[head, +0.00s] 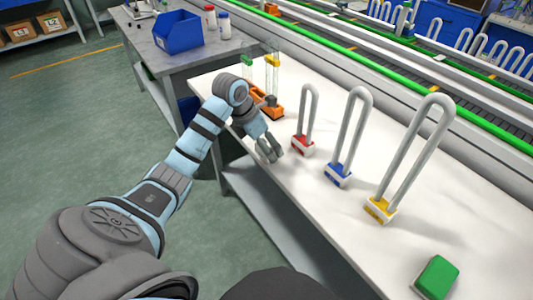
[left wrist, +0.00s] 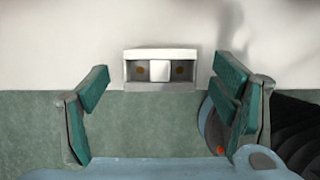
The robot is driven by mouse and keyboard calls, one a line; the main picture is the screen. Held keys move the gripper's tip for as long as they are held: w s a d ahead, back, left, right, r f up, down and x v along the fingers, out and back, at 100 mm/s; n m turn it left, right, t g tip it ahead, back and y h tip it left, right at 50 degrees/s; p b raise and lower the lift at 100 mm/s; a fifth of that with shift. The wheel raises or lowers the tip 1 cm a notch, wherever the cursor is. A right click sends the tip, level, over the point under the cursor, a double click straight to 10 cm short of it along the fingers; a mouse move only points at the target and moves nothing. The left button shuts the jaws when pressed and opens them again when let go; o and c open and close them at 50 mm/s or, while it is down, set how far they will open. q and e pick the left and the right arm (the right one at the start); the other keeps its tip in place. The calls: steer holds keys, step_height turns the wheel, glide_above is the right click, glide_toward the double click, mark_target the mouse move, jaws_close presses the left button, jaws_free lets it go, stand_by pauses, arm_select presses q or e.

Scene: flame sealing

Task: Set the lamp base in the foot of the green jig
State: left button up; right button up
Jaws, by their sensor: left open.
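My left gripper (head: 271,152) is low at the near edge of the white table, left of the red-based lamp. In the left wrist view its two fingers (left wrist: 163,74) are open. A small white piece (left wrist: 160,54) with two brown spots, seemingly the lamp base, lies between the fingertips in that view, with gaps on both sides. I cannot make it out in the head view. At the far end stands an orange stand (head: 268,105) with clear uprights, a green clip (head: 247,61) and a yellow one (head: 272,61). My right gripper is not in view.
U-shaped tubes stand in red (head: 303,147), blue (head: 337,175) and yellow (head: 379,209) bases along the table. A green block (head: 437,275) is at front right. A grey table with a blue bin (head: 178,32) stands behind; a conveyor runs along the right.

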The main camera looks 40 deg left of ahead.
arm_select(q)
steer(key=shift+w+f, duration=0.2)
steer(key=shift+f, duration=0.15)
steer(key=c, duration=1.3)
steer(key=shift+r, duration=0.1)
steer(key=shift+c, duration=0.2)
step_height(320, 180, up, 20)
steer(key=p, duration=1.1)
